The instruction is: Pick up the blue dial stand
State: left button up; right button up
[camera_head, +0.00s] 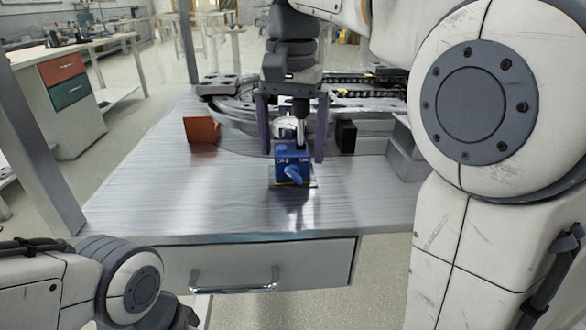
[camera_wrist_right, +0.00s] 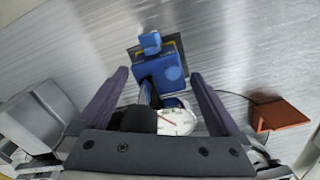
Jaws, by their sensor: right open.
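The blue dial stand (camera_head: 291,165) stands upright on the metal table, its blue base marked OFF and ON with a blue knob in front. A metal post and a round white dial rise from it, partly hidden by my gripper. My right gripper (camera_head: 293,156) points down over it, open, with one purple finger on each side of the stand. In the right wrist view the blue base (camera_wrist_right: 160,72) lies at and beyond the fingertips (camera_wrist_right: 160,76), and the white dial (camera_wrist_right: 178,122) sits between the fingers near the palm. My left gripper is out of view; only my left arm shows.
An orange block (camera_head: 201,129) stands left of the stand and a black block (camera_head: 345,137) to its right. The ring track (camera_head: 232,108) lies behind. A grey stepped block (camera_head: 403,158) is at the right. The table's (camera_head: 170,205) front left is clear.

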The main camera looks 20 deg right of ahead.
grip_shut()
jog(key=shift+r, duration=0.15)
